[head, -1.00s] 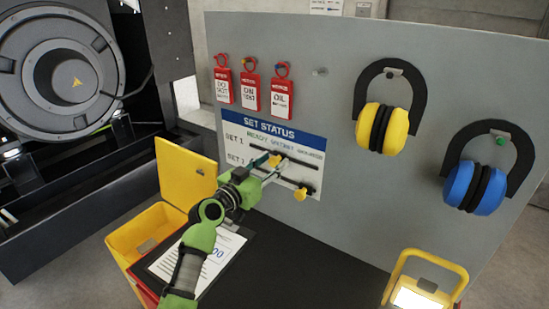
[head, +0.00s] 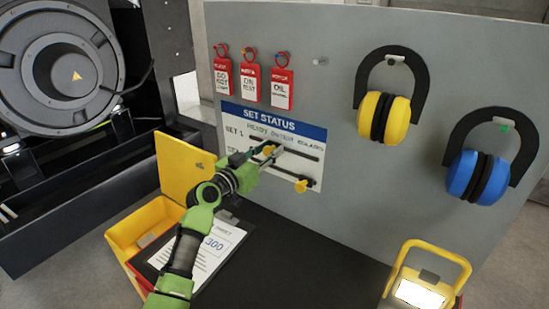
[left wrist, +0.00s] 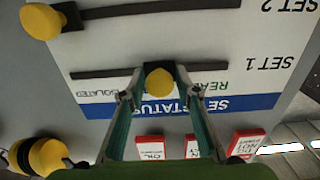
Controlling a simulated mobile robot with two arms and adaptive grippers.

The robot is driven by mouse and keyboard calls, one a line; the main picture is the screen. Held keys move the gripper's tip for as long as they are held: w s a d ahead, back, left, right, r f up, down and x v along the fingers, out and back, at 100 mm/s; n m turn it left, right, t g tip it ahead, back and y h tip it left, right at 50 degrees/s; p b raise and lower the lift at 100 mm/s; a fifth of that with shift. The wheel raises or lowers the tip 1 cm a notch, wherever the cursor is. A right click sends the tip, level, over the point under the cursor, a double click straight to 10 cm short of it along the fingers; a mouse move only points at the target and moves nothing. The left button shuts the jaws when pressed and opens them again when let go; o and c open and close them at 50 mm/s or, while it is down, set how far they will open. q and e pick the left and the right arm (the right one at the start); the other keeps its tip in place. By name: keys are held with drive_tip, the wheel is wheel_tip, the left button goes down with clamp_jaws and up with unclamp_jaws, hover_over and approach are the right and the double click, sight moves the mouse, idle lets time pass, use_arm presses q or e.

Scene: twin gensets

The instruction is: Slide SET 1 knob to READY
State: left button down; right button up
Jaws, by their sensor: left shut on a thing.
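The SET STATUS board (head: 235,112) is on the grey panel, with the labels READY, ON TEST and ISOLATED above two dark slots. The yellow SET 1 knob (head: 268,150) is on the upper slot, left of the slot's middle. My left gripper (head: 266,155) is shut on this knob. In the left wrist view, which is upside down, the knob (left wrist: 159,83) sits between both fingertips (left wrist: 157,80), beside the READY word; the knob and fingers hide part of the labels. The yellow SET 2 knob (head: 300,186) is on the lower slot. My right gripper is not in view.
Red tags (head: 250,82) hang above the board. Yellow ear defenders (head: 382,117) and blue ones (head: 477,176) hang to the right. Below are a clipboard (head: 190,262), an open yellow box (head: 122,235) and a lit work lamp (head: 420,295) on the dark bench.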

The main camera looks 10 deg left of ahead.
sight(256, 137)
use_arm(q)
drive_tip(key=a+b, duration=0.1)
drive_tip(key=w+a+b, duration=0.1)
drive_tip(key=a+b, duration=0.1)
drive_tip(key=w+a+b, duration=0.1)
drive_tip(key=a+b, duration=0.1)
drive_tip(key=shift+w+a+f, duration=0.1)
drive_tip(key=shift+a+f, duration=0.15)
drive_tip(key=shift+f, duration=0.05)
drive_tip(key=shift+w+a+b, duration=0.15)
drive_tip(key=shift+a+b, duration=0.2)
drive_tip(key=shift+b, duration=0.1)
drive_tip(key=shift+w+a+r, duration=0.1)
drive_tip(key=shift+a+r, duration=0.2)
drive_tip(key=shift+r, duration=0.1)
drive_tip(key=c, duration=1.8)
unclamp_jaws()
drive_tip(key=shift+a, duration=0.1)
